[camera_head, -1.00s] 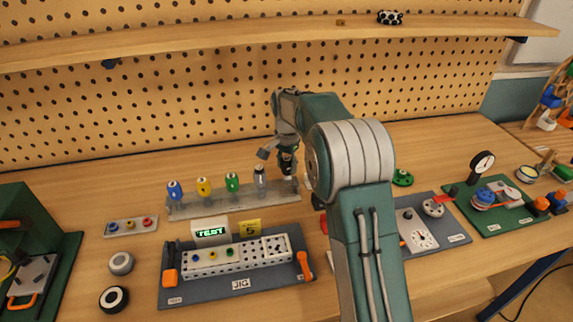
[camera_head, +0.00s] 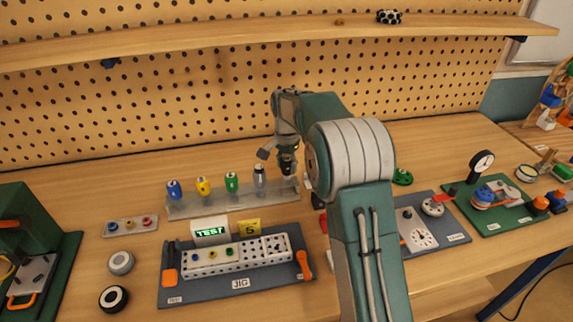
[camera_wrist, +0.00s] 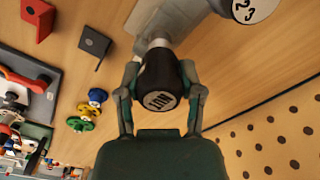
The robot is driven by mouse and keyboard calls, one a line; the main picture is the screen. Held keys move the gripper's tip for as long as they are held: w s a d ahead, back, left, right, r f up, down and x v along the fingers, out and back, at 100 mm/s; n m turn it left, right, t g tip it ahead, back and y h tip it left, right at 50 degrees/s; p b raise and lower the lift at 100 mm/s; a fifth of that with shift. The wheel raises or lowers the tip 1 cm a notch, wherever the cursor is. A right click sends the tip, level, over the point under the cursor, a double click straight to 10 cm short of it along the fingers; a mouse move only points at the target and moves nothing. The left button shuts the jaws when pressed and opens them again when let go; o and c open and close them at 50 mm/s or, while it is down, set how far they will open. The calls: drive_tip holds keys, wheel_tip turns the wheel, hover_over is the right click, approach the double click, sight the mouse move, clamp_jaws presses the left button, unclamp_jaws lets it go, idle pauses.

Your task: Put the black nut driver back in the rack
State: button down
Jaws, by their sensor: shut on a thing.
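In the head view my gripper (camera_head: 287,160) is at the right end of the grey rack (camera_head: 212,206), with the black driver (camera_head: 287,165) partly hidden by the fingers. The rack also shows in the wrist view (camera_wrist: 152,20), just beyond the driver's pale shaft. I cannot tell whether the shaft is inside a hole or just above it.
Blue (camera_head: 174,190), yellow (camera_head: 203,187), green (camera_head: 232,183) and grey (camera_head: 260,178) drivers stand in the rack. The jig board (camera_head: 238,288) lies in front. The pegboard (camera_head: 150,110) rises behind, under a wooden shelf (camera_head: 240,37). A gauge board (camera_head: 450,226) is to the right.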

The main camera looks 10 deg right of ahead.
sight(287, 174)
drive_tip(key=shift+s+f, duration=0.1)
drive_tip(key=shift+f, duration=1.9)
idle(2.5)
drive_tip(key=shift+c, duration=2)
unclamp_jaws()
drive_tip(key=shift+f, duration=0.1)
drive_tip(key=shift+r, duration=0.25)
drive_tip(key=shift+r, duration=2.75)
drive_tip(key=o, duration=0.4)
